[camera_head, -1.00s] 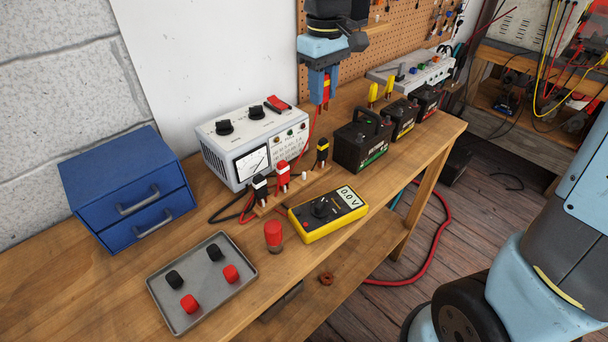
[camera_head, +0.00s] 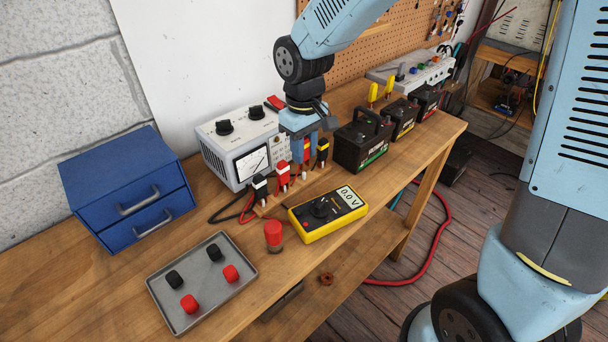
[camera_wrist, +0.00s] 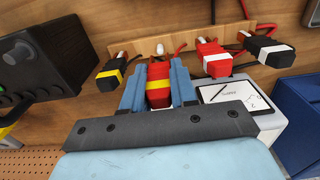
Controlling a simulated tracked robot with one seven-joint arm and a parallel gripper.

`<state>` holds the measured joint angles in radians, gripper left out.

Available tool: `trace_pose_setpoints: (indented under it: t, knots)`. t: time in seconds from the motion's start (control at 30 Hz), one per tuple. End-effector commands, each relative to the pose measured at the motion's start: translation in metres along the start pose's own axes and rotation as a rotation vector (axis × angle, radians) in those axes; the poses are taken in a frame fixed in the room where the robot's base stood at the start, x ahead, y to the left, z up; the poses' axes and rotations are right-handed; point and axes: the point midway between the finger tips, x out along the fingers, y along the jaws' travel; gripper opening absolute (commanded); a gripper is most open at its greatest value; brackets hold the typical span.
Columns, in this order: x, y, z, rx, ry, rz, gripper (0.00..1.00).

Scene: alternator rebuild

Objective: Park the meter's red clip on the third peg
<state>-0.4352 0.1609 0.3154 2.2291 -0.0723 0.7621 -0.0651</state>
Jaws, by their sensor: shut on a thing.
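My gripper (camera_head: 304,155) is shut on a red clip with a yellow band (camera_wrist: 158,85), held with its jaws down over the wooden peg strip (camera_head: 290,195). The bare third peg from the left (camera_wrist: 160,48) shows just by the clip's tip in the wrist view; I cannot tell whether they touch. On the other pegs are a black clip with a white band (camera_head: 260,188), a red clip with a white band (camera_head: 282,174) and a black clip with a yellow band (camera_head: 322,150). The yellow meter (camera_head: 327,212) reads 0.0 V in front.
A grey tester (camera_head: 240,145) stands behind the strip. Black batteries (camera_head: 361,142) stand to the right. A red-topped part (camera_head: 273,233), a tray of caps (camera_head: 208,318) and a blue drawer box (camera_head: 120,180) are to the left.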

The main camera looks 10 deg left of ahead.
Motion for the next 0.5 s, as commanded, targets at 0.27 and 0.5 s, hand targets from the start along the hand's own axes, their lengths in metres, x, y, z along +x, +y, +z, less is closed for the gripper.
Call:
trace_pose_setpoints:
  t: [0.27, 0.5]
  knots:
    - [0.0081, -0.0001, -0.0001, 0.0, 0.001, 0.0, 0.13]
    - [0.0082, 0.0, -0.0001, 0.0, 0.001, 0.0, 0.13]
